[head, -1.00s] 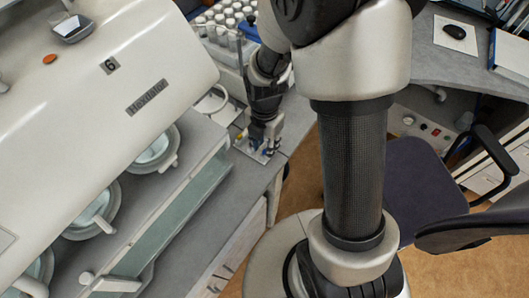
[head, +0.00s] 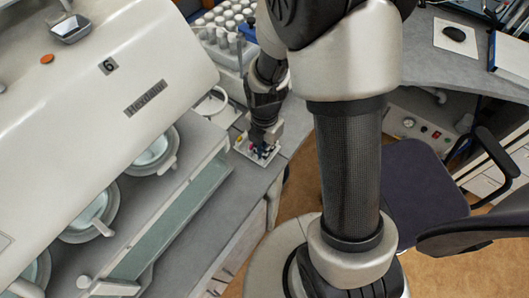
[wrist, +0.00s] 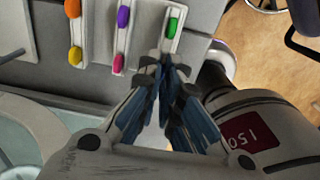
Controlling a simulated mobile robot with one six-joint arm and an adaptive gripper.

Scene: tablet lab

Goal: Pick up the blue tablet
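The white tablet tray (head: 245,153) lies on the grey counter in the head view, with my gripper (head: 262,141) low over it. My gripper (wrist: 166,66) points at the near end of the green tablet's strip. Its blue-padded fingertips are close together, with a narrow pale gap between them. I cannot make out the blue tablet; the fingertips cover that spot.
A rack of white-capped vials (head: 225,20) stands behind the tray. A large white machine (head: 100,80) with round lidded ports fills the left. The counter (head: 200,262) is bare in front. A dark chair (head: 415,180) stands on the right.

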